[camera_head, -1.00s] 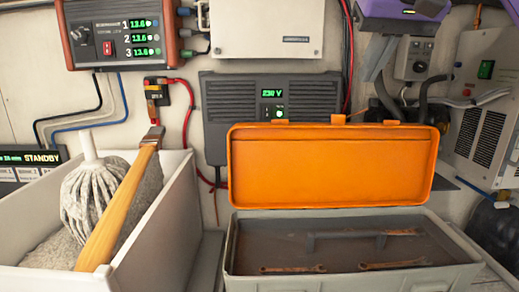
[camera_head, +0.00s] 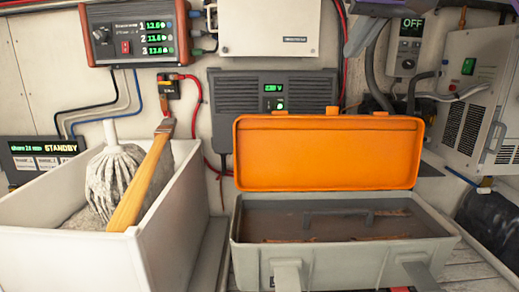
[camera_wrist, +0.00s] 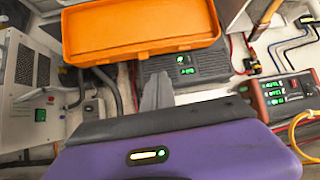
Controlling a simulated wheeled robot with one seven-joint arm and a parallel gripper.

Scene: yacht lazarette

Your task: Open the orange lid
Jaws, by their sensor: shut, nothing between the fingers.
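The orange lid (camera_head: 325,153) stands upright, swung open at the back of a grey toolbox (camera_head: 342,254). The box's inside shows, with rusty wrenches (camera_head: 375,238) in it. The lid also shows at the top of the wrist view (camera_wrist: 140,30), where the scene appears upside down. My gripper (camera_wrist: 157,90) is shut and empty in the wrist view, its grey fingers apart from the lid in the picture. In the head view, only a part of my gripper (camera_head: 362,32) shows at the top right edge, above and behind the lid.
A white bin (camera_head: 75,250) with a mop (camera_head: 115,180) and a wooden-handled tool (camera_head: 143,185) stands left of the toolbox. A grey 230 V unit (camera_head: 235,92) hangs behind the lid. Cables and a white vented unit (camera_head: 485,85) are at the right.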

